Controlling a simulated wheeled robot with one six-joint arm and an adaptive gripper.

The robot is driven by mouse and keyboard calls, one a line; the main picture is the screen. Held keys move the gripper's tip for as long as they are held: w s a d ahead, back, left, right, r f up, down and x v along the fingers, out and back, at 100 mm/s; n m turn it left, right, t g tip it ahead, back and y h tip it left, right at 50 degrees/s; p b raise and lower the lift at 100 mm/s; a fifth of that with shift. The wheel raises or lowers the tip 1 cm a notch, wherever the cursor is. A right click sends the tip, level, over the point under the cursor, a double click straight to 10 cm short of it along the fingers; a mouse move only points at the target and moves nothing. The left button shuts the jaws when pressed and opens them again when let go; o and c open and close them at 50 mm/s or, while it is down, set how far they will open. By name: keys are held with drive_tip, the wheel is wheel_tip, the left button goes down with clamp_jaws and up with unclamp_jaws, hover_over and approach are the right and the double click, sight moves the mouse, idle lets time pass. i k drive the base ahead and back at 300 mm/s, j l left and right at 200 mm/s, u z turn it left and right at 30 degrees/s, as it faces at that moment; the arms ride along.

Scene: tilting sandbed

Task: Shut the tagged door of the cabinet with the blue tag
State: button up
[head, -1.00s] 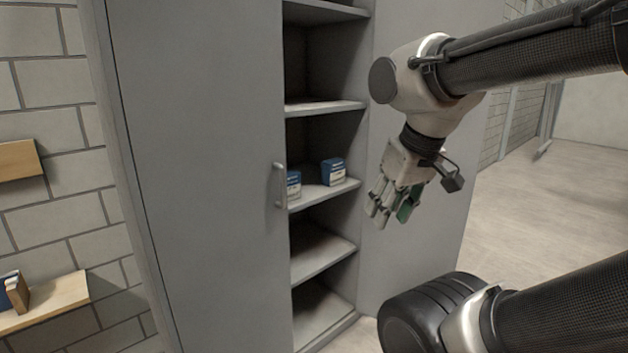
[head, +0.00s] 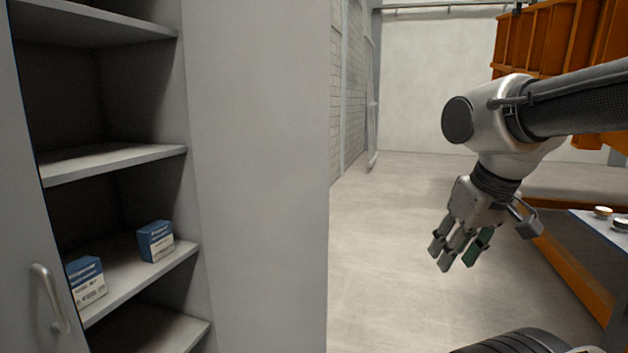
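A grey cabinet (head: 112,162) stands open at the left of the head view, with its shelves showing. A grey door (head: 22,235) with a bar handle (head: 50,300) is at the far left, cut off by the frame. A tall plain grey panel (head: 258,150) stands right of the shelves; I cannot tell whether it is a second door or the cabinet's side. No blue tag shows. My gripper (head: 457,258) hangs pointing down, well right of the cabinet and touching nothing. Its fingers are apart, with green on one, and nothing is between them.
Two blue-and-white boxes, one nearer (head: 86,283) and one farther (head: 155,241), sit on a shelf. At the right is a bench (head: 585,236) with small round items (head: 602,211), below orange bins (head: 550,40). Bare floor (head: 385,240) lies between cabinet and bench.

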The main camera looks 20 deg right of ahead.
sight(258, 73)
drive_tip(key=i+l+z, duration=0.1)
drive_tip(key=i+z, duration=0.75)
drive_tip(key=i, duration=0.45)
drive_tip(key=i+j+z, duration=0.15)
drive_tip(key=i, duration=0.5)
drive_tip(key=i+l, duration=0.1)
drive_tip(key=i, duration=0.85)
drive_tip(key=i+u, duration=0.4)
drive_tip(key=i+l+u, duration=0.15)
drive_tip(key=u, duration=0.2)
drive_tip(key=i+l+u, duration=0.1)
drive_tip(key=u, duration=0.35)
drive_tip(key=i+l+u, duration=0.1)
drive_tip(key=u, duration=0.35)
drive_tip(key=l+u, duration=0.2)
drive_tip(key=u, duration=0.25)
drive_tip(key=i+l+u, duration=0.1)
drive_tip(key=u, duration=0.35)
drive_tip(key=l+u, duration=0.3)
drive_tip(key=u, duration=0.15)
drive_tip(key=l+u, duration=0.25)
drive_tip(key=u, duration=0.2)
drive_tip(key=k+l+u, duration=0.1)
drive_tip(key=l+u, duration=0.15)
drive_tip(key=u, duration=0.2)
drive_tip(key=k+l+u, duration=0.15)
drive_tip(key=u, duration=0.3)
drive_tip(key=k+j+z, duration=0.25)
drive_tip(key=k+j, duration=0.15)
drive_tip(key=j, duration=0.2)
